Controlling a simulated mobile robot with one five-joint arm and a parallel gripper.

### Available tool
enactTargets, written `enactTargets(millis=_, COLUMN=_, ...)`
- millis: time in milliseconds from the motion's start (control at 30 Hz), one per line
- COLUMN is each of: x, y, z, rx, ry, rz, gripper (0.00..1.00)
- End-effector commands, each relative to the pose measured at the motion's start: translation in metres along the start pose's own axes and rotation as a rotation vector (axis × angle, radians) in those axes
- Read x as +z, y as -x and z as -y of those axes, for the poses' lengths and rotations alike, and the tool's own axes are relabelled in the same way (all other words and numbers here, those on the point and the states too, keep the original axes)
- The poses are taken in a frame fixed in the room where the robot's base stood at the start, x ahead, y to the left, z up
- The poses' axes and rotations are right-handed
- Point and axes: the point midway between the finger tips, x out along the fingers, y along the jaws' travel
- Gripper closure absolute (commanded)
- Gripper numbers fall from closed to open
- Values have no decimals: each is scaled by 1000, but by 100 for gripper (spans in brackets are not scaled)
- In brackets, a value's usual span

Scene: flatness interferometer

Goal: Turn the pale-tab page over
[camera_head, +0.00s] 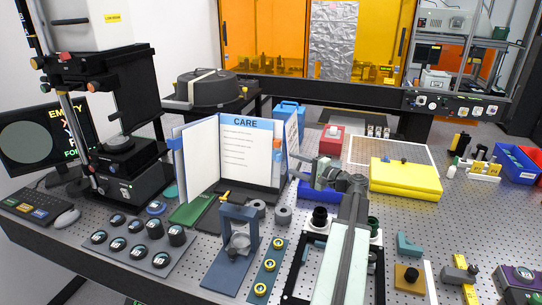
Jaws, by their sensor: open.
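An open binder stands upright on the table, with a white left page (200,155) and a right page headed CARE (243,160) under a blue band. On the right page's outer edge are an orange tab (277,143) and a pale bluish tab (276,156) just below it. A blue tab (175,143) sticks out at the left page's outer edge. My gripper (312,166) is open, just right of the right page's edge and tabs. It looks empty and apart from the tabs, though the depth between them is hard to judge.
A blue stand (238,250) and grey rings (283,214) stand in front of the binder. A yellow case (405,178) and a red box (331,139) lie to the right and behind. A microscope-like instrument (120,140) stands at left. Perforated table shows right of my arm.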

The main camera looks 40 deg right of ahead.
Motion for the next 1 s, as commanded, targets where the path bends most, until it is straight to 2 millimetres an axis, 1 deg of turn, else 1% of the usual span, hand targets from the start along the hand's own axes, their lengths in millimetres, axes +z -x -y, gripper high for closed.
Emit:
enactTargets(millis=67, x=0, y=0, z=0, rx=0, ry=0, rz=0, gripper=49)
enactTargets(millis=167, x=0, y=-8, z=0, rx=1, ry=0, rz=1, gripper=49)
enactTargets(millis=400, x=-1, y=-52, z=-1, rx=2, ry=0, rz=2, gripper=49)
enactTargets(millis=533, x=-1, y=-70, z=-1, rx=2, ry=0, rz=1, gripper=49)
enactTargets(millis=667, x=-1, y=-78, z=0, rx=2, ry=0, rz=-1, gripper=49)
enactTargets(millis=867, x=-1, y=-78, z=0, rx=1, ry=0, rz=-2, gripper=49)
enactTargets(millis=900, x=-1, y=-78, z=0, rx=1, ry=0, rz=-2, gripper=52)
enactTargets(millis=967, x=-1, y=-77, z=0, rx=1, ry=0, rz=-2, gripper=69)
enactTargets(millis=1000, x=-1, y=-77, z=0, rx=1, ry=0, rz=-2, gripper=80)
